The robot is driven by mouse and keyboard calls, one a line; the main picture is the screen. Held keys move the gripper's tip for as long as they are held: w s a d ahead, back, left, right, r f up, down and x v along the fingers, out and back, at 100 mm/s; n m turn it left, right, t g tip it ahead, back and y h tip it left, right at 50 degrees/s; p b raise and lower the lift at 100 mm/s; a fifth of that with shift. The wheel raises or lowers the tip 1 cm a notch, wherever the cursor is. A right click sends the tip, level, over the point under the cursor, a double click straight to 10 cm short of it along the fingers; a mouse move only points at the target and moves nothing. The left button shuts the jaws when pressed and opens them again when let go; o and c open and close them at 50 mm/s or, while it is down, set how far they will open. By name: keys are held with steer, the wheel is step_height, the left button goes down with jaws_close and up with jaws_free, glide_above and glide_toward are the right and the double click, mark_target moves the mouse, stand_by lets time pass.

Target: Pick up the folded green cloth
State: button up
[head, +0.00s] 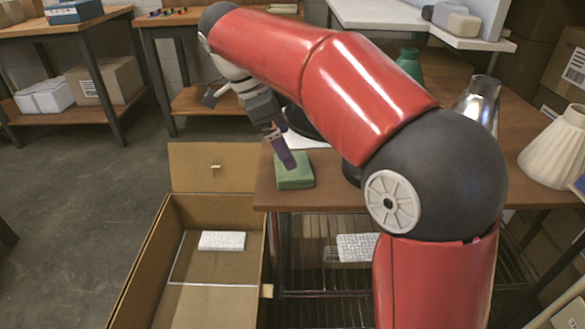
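The folded green cloth (295,177) lies as a small flat block near the left edge of the brown table (330,196), in the middle of the head view. My gripper (284,150) reaches down over the cloth from behind my red arm. A dark finger appears just above or at the far side of the cloth's top. I cannot tell whether it touches the cloth. Only part of the gripper shows clearly, so its opening is unclear. The cloth appears to rest on the tabletop.
An open cardboard box (137,285) with a white pack (222,240) stands left of the table. A white shelf (380,13) overhangs the back.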

mark_target(302, 177)
steer(key=x, duration=0.3)
steer(key=a+x, duration=0.1)
steer(key=x, duration=0.1)
steer(key=shift+d+f, duration=0.15)
steer(key=shift+f, duration=0.3)
steer(key=c, duration=0.7)
